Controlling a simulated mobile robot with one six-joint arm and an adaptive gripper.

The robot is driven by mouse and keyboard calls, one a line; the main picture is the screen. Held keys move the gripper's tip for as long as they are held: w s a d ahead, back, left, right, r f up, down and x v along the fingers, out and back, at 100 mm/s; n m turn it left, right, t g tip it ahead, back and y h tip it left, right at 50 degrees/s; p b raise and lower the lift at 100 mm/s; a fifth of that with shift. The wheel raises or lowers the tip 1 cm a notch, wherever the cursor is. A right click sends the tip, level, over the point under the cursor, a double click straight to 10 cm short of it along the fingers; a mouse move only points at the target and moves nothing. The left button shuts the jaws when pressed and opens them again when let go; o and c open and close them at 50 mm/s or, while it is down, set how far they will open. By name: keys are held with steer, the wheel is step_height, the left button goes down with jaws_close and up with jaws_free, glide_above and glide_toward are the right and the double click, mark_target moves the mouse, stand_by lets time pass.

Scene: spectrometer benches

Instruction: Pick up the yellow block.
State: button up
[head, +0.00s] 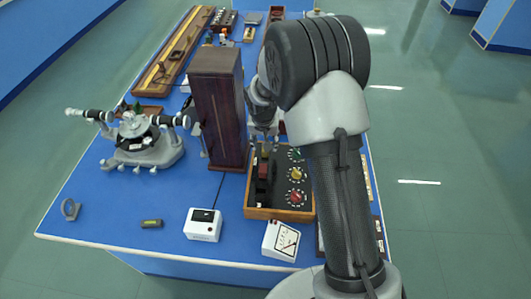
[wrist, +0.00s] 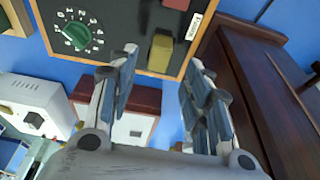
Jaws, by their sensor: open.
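The yellow block (wrist: 160,52) stands on the black panel of a wood-framed box (wrist: 115,62), between a green dial and the frame edge. Nothing is held.
A tall dark wooden cabinet (head: 219,110) stands close on the left of the box. A red block (wrist: 177,4) and a green dial (wrist: 76,36) are on the panel. A spectrometer (head: 140,140) stands further left.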

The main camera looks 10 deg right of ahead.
steer(key=b+x, duration=0.1)
steer(key=x, duration=0.3)
steer(key=shift+f, duration=0.1)
steer(key=shift+s, duration=0.1)
steer(key=shift+c, duration=0.2)
jaws_close()
